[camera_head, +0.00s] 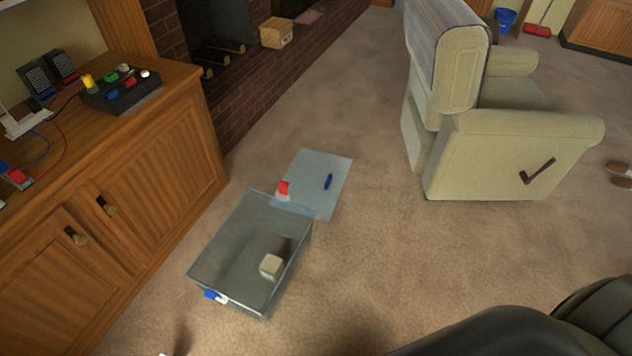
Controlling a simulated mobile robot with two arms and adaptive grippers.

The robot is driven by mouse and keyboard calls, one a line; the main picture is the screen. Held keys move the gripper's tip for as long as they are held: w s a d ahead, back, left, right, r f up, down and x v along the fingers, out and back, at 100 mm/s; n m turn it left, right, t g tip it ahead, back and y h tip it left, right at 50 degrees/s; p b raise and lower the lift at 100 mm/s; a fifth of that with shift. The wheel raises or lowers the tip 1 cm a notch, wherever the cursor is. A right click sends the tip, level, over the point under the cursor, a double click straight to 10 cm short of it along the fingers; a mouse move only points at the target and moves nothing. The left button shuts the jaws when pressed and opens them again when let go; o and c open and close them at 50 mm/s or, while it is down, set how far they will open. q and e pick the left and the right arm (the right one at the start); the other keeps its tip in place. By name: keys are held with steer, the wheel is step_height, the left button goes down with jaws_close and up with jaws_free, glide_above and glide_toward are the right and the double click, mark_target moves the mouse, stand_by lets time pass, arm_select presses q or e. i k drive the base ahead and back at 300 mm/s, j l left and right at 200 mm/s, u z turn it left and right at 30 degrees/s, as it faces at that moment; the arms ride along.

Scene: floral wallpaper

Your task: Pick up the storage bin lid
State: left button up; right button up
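A flat, pale blue-grey, see-through lid (335,167) lies on the carpet, with a small dark blue piece (328,182) on its top. Its near left corner meets or is overlapped by the far end of a clear grey storage bin (205,262); I cannot tell whether they touch. The bin stands open on the floor, with a red latch (283,188) at its far end and a blue latch (213,296) at its near end. A small beige block (270,266) is inside it. Neither of my grippers can be made out in the head view.
A wooden cabinet (150,170) with a black control box (120,92) on top stands left. A brick hearth (245,105) is behind it. A cream armchair (500,150) stands right of the lid. A dark rounded shape (510,335) fills the lower right. Carpet between is clear.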

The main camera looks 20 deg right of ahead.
mark_target(317, 179)
steer(key=i+l+u, duration=0.1)
steer(key=l, duration=0.25)
steer(key=i+l, duration=0.3)
steer(key=i+l+u, duration=0.15)
steer(key=l, duration=0.35)
